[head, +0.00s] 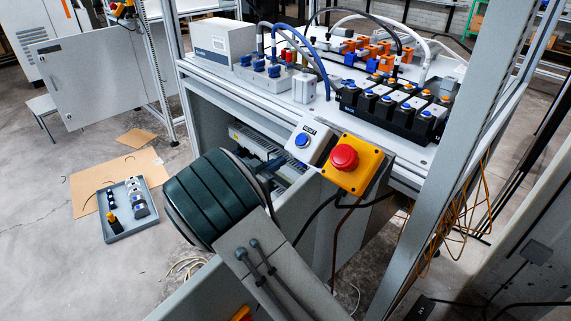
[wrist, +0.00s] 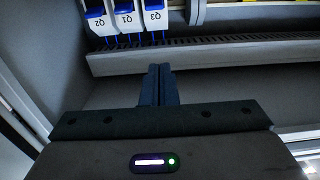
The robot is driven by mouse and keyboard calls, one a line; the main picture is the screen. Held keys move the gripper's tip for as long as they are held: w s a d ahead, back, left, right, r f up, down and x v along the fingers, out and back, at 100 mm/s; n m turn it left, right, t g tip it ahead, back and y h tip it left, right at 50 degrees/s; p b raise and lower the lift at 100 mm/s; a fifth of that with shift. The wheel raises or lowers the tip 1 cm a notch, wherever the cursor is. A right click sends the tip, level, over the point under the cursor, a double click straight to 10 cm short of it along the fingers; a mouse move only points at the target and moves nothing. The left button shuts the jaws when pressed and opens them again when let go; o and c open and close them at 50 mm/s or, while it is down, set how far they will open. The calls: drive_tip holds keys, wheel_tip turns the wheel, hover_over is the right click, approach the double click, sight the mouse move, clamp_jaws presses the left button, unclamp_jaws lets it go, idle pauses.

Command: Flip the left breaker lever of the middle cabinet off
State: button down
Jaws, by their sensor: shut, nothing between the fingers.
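In the wrist view, a row of white breakers is at the top left, with labels that seem to read Q2 (wrist: 98,20), Q1 (wrist: 125,17) and Q3 (wrist: 154,15). Blue parts show on them; the lever positions cannot be made out. My gripper (wrist: 158,70) is shut and empty, its two dark fingers together, pointing toward the slotted grey duct (wrist: 220,50) below the breakers. The fingertips look apart from the breakers, lower and to their right. In the head view, my dark green arm covers part of the open cabinet (head: 195,90) under the worktop, and hides most of the breakers.
A yellow box with a red emergency button (head: 344,157) and a blue-button box (head: 303,140) sit on the cabinet edge beside my arm. A grey post (head: 460,140) stands to the right. A tray (head: 128,210) lies on the floor at left.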

drive_tip(key=b, duration=0.2)
hover_over(303, 164)
drive_tip(key=a, duration=0.1)
drive_tip(key=shift+s+a+f+b, duration=0.1)
drive_tip(key=shift+s+a+f, duration=0.1)
drive_tip(key=shift+f, duration=0.45)
drive_tip(key=shift+s+a+f+b, duration=0.15)
drive_tip(key=shift+s+f, duration=0.1)
drive_tip(key=shift+f, duration=0.35)
drive_tip(key=shift+s+a+f+b, duration=0.1)
drive_tip(key=shift+s+a+f, duration=0.1)
drive_tip(key=shift+f, duration=0.45)
